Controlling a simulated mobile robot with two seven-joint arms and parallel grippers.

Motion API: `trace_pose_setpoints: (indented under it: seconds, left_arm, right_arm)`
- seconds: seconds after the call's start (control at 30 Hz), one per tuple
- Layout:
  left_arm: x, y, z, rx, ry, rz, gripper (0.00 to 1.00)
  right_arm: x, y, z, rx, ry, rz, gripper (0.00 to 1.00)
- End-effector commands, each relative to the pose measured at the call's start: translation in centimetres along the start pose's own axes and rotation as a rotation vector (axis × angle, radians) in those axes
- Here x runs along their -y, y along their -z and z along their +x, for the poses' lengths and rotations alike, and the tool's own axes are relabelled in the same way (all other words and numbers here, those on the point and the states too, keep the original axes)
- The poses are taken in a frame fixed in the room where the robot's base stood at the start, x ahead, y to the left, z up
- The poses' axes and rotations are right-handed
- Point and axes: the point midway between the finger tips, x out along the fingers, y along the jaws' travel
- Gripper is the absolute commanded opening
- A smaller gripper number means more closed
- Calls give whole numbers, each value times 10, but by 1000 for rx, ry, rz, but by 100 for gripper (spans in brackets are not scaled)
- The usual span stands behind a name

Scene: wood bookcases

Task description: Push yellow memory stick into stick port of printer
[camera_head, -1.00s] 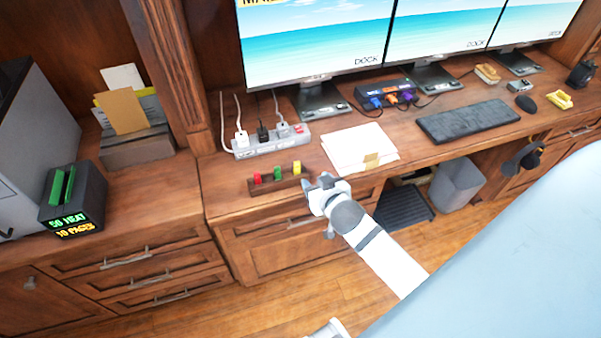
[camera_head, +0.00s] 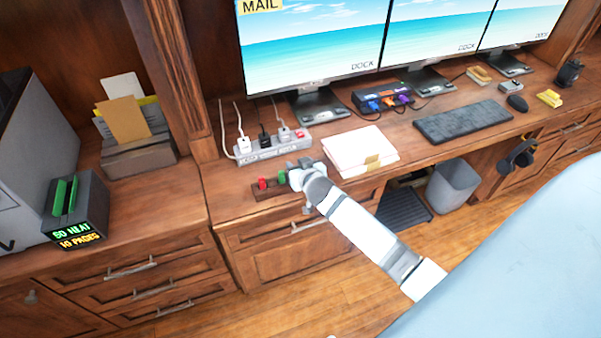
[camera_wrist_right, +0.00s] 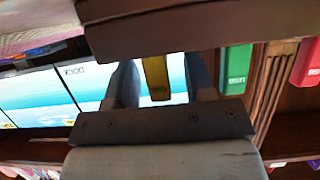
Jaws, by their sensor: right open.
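A small wooden holder (camera_head: 258,192) stands at the desk's front edge with a red stick (camera_head: 263,183) and a green stick (camera_head: 282,177) upright in it. My right gripper (camera_head: 299,172) is at the holder's right end, hiding the yellow memory stick in the head view. In the right wrist view the yellow stick (camera_wrist_right: 155,77) stands between the two open fingers (camera_wrist_right: 160,85), with a gap on each side. The green stick (camera_wrist_right: 236,68), marked USB, is beside it. A grey machine (camera_head: 45,150) is cut off at the far left; no stick port shows. My left gripper is out of view.
A power strip (camera_head: 270,147) with plugs and cables and a paper stack (camera_head: 360,150) lie close behind and right of the holder. A dark box with green cards (camera_head: 75,215) stands by the grey machine. The counter left of the holder is clear.

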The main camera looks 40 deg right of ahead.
Motion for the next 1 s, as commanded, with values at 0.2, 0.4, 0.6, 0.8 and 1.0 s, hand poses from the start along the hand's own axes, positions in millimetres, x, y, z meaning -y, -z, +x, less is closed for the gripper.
trace_pose_setpoints:
  seconds: [0.2, 0.4, 0.6, 0.8, 1.0]
  left_arm:
    - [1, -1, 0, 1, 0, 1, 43]
    - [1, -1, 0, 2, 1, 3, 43]
    - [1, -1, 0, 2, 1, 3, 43]
    - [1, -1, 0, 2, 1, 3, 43]
    - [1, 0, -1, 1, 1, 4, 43]
  right_arm:
    - [0, 0, 8, 0, 1, -1, 49]
    - [0, 0, 7, 0, 0, -1, 28]
    - [0, 0, 7, 0, 0, -1, 0]
    - [0, 0, 7, 0, 0, -1, 0]
    - [0, 10, 3, -2, -1, 0, 0]
